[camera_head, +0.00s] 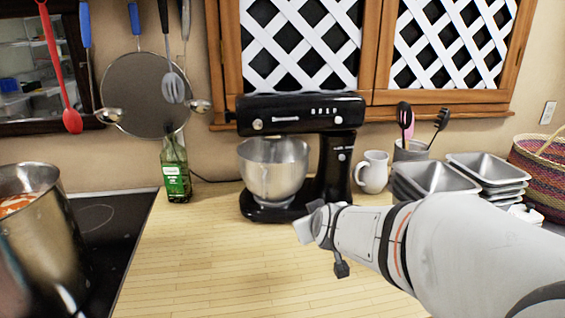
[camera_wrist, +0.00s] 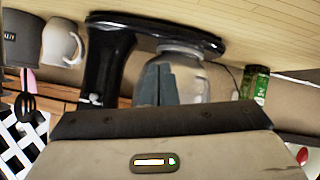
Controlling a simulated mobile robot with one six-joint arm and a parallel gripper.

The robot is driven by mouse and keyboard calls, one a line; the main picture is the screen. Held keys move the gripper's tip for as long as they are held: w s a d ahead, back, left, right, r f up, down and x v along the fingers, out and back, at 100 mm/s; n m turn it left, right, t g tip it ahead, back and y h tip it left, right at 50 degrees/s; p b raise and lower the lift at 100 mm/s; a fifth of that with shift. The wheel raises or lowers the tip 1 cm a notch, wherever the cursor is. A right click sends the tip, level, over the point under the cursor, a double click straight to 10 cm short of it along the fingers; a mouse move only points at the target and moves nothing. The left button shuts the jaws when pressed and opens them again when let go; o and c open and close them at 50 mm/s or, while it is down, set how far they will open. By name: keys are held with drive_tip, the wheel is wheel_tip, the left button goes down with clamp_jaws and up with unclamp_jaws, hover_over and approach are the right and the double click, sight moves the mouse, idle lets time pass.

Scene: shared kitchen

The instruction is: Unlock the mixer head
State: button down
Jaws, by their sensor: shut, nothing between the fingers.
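The black stand mixer (camera_head: 301,115) stands on the wooden counter with its head level above a steel bowl (camera_head: 274,168). A small silver knob shows on the column and a larger one on the head's front left. In the wrist view the picture is upside down; the mixer's column (camera_wrist: 105,62) and bowl (camera_wrist: 205,82) show, while the head is mostly hidden behind my gripper's body. My gripper (camera_head: 308,223) is in front of the mixer's base, low and to the right of the bowl. Its fingers (camera_wrist: 158,84) are together and empty.
A white mug (camera_head: 372,172), a utensil crock (camera_head: 410,150) and stacked metal pans (camera_head: 437,178) stand right of the mixer. A green bottle (camera_head: 175,170) is to its left. A large pot (camera_head: 45,225) is on the stove. The counter's front left (camera_head: 200,270) is clear.

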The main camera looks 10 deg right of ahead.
sight(340, 156)
drive_tip(key=w+d+r+n+t+h+b, duration=0.2)
drive_tip(key=w+d+r+t+h+b, duration=0.1)
drive_tip(key=w+d+r+t, duration=0.3)
drive_tip(key=shift+w+d+r+t+h, duration=0.3)
drive_tip(key=shift+w+r+t+h, duration=0.6)
drive_tip(key=shift+w+t, duration=0.5)
drive_tip(key=shift+w, duration=0.1)
drive_tip(key=p+x, duration=0.2)
drive_tip(key=x, duration=0.8)
drive_tip(key=shift+s+d+f, duration=0.2)
drive_tip(key=shift+d+f, duration=0.2)
drive_tip(key=shift+f, duration=0.2)
drive_tip(key=shift+s+d+f, duration=0.25)
drive_tip(key=shift+d+f, duration=0.1)
drive_tip(key=shift+f, duration=0.2)
drive_tip(key=shift+s+d+f, duration=0.25)
drive_tip(key=shift+d+f, duration=0.05)
drive_tip(key=shift+f, duration=0.2)
drive_tip(key=shift+f, duration=0.1)
